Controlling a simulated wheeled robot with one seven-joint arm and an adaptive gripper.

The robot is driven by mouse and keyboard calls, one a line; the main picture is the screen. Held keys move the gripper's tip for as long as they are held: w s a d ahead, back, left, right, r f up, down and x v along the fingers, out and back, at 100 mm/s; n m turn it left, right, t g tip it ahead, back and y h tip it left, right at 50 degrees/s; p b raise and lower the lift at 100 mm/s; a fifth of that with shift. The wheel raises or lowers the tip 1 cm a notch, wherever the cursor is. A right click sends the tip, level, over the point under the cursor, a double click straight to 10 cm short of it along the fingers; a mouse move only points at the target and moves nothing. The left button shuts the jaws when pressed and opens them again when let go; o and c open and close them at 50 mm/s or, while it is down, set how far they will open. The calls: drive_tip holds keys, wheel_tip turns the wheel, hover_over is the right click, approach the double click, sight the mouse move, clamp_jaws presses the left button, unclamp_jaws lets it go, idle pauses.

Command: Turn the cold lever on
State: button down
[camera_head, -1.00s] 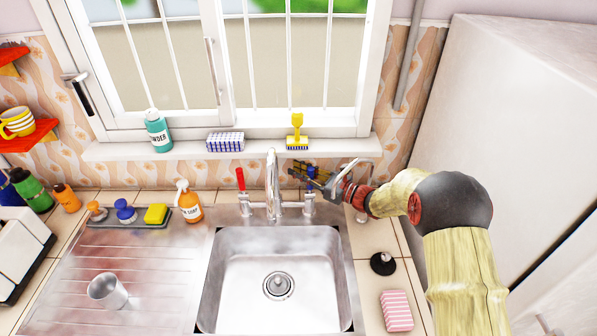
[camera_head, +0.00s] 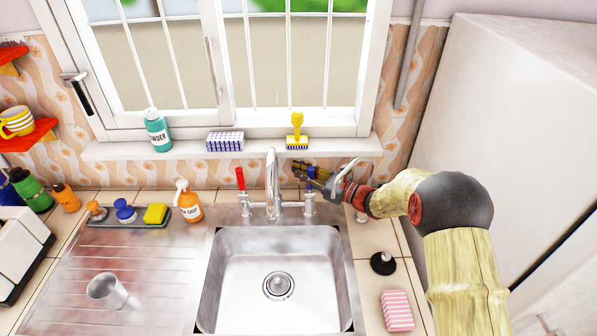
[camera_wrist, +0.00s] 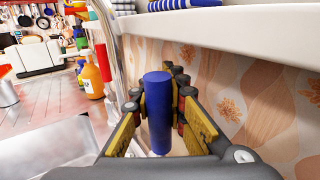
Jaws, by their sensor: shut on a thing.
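The blue cold lever (camera_wrist: 158,105) stands between my finger pads in the wrist view. My gripper (camera_wrist: 160,125) is shut on it. In the head view my gripper (camera_head: 308,173) reaches in from the right, above the right side of the chrome faucet (camera_head: 272,185), and its fingers mostly hide the blue lever there. The red lever (camera_head: 240,178) stands upright on the faucet's left side and also shows in the wrist view (camera_wrist: 101,72). The lever's exact turn angle is hard to tell.
The steel sink (camera_head: 277,280) lies in front of the faucet. An orange soap bottle (camera_head: 190,205) stands to the left.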

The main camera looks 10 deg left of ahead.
drive_tip(key=s+n+y+b, duration=0.1)
drive_tip(key=s+n+b, duration=0.1)
drive_tip(key=b, duration=0.2)
drive_tip(key=s+d+n+y+b, duration=0.1)
drive_tip(key=s+n+y+b, duration=0.1)
drive_tip(key=n+b, duration=0.1)
drive_tip(key=shift+s+f+b, duration=0.15)
drive_tip(key=shift+b, duration=0.35)
drive_tip(key=shift+n, duration=0.3)
drive_tip(key=c, duration=1.8)
unclamp_jaws()
drive_tip(key=shift+d, duration=0.1)
drive_tip(key=v, duration=1.2)
drive_tip(key=shift+f, duration=0.1)
